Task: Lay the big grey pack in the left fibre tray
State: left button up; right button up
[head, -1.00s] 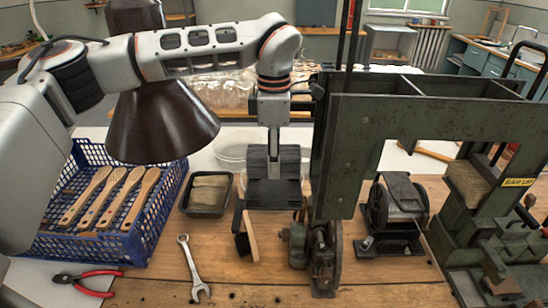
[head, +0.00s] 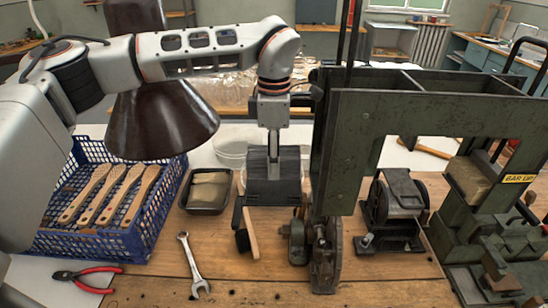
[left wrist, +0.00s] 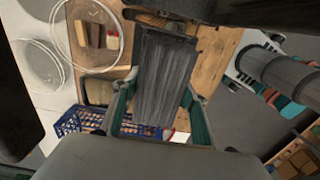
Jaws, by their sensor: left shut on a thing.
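The big grey pack (left wrist: 163,75) is a dark grey, fibrous block. In the left wrist view it lies between the green-edged fingers of my left gripper (left wrist: 158,118). My left gripper (head: 273,160) is shut on the pack, which hangs beneath my wrist in the head view (head: 290,165). They are left of the green machine, over the back of the bench. An open two-compartment trough tops the machine; its left compartment (head: 370,82) looks like the left fibre tray, but I cannot be sure. My right gripper is not in view.
A black tray (head: 184,204) with pale packs stands left of my gripper, beside a blue crate (head: 150,225) of wooden brush bodies. A wrench (head: 191,265), red pliers (head: 85,278) and a small brush (head: 250,232) lie in front. The machine's frame (head: 345,140) is close on the right.

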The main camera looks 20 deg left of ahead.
pick_arm(q)
jog(key=shift+f, duration=0.1)
jog(key=o, duration=1.6)
jog(key=shift+r, duration=4)
